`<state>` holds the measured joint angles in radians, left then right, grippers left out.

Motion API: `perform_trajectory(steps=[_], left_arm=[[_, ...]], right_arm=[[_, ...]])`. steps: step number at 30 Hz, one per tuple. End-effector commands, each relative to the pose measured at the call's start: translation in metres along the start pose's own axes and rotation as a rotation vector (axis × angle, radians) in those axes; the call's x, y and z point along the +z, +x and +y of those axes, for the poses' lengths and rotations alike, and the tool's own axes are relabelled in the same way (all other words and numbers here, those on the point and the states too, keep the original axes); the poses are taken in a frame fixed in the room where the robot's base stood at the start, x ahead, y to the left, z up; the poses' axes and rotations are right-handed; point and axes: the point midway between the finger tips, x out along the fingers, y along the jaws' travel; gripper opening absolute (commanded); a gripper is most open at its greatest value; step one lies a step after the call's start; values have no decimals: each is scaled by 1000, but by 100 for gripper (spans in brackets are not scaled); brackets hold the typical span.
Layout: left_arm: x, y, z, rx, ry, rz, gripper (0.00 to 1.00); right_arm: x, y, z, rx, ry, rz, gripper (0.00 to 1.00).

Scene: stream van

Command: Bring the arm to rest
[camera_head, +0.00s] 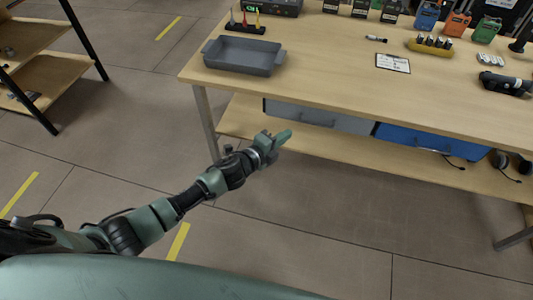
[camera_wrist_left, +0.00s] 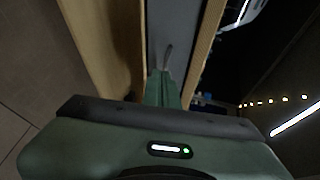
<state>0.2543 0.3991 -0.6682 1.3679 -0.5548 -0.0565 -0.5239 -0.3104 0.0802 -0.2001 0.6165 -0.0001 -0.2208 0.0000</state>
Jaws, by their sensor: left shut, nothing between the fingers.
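My left arm comes in from the lower left in the head view and reaches out over the floor toward the workbench. Its left gripper (camera_head: 284,137) is shut and empty, in front of the bench's lower shelf and the grey drawer. In the left wrist view the closed green fingers of the gripper (camera_wrist_left: 164,88) point toward a grey surface beside a wooden edge. I cannot tell from that view whether they touch anything. My right gripper is not in either view.
The wooden workbench (camera_head: 330,75) holds a grey tray (camera_head: 243,56), a clipboard (camera_head: 393,63), a yellow holder (camera_head: 430,46) and coloured devices. Below are a grey drawer (camera_head: 310,117) and a blue drawer (camera_head: 428,139). A shelf rack (camera_head: 45,72) stands left. Floor between is clear.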

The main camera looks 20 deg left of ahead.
Motion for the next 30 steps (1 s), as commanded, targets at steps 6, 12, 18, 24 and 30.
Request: perform_trajectory(steps=[6,12,18,24,30], left_arm=[[0,-40,1,2,1,1,0],[-1,-70,1,3,0,1,0],[-1,-81,0,0,0,1,0],[2,-82,8,14,-21,-10,0],[30,-91,98,159,-266,-139,0]], right_arm=[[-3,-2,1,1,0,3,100],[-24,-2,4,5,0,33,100],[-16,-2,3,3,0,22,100],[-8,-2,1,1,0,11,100],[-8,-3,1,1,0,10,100]])
